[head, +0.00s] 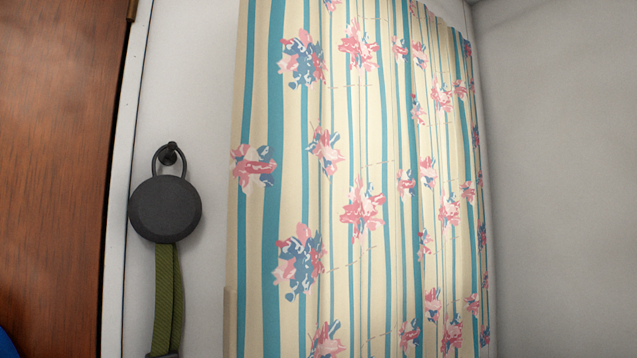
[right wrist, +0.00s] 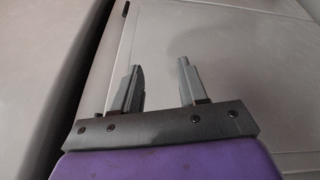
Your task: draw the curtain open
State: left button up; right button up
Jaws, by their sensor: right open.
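The curtain (head: 335,190) hangs in the middle of the head view, cream with teal stripes and pink and blue flowers. It is spread across, from the pale wall on the left to the corner on the right, in shallow folds. Its top and bottom edges are partly outside the picture. My right gripper (right wrist: 160,85) shows in the right wrist view. Its two dark fingers are apart with nothing between them, over a plain pale surface. The curtain does not show in that view. Neither gripper shows in the head view.
A round dark object (head: 165,209) with a green strap (head: 169,290) hangs from a hook on the wall left of the curtain. A brown wooden door or panel (head: 55,170) stands at the far left. A bare grey wall (head: 560,180) is to the right.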

aim_at(324, 257)
jog(key=u, duration=0.05)
jog(key=k, duration=0.5)
jog(key=u, duration=1.4)
jog(key=k, duration=0.75)
jog(key=z, duration=0.7)
jog(key=i, duration=0.5)
jog(key=u, duration=0.05)
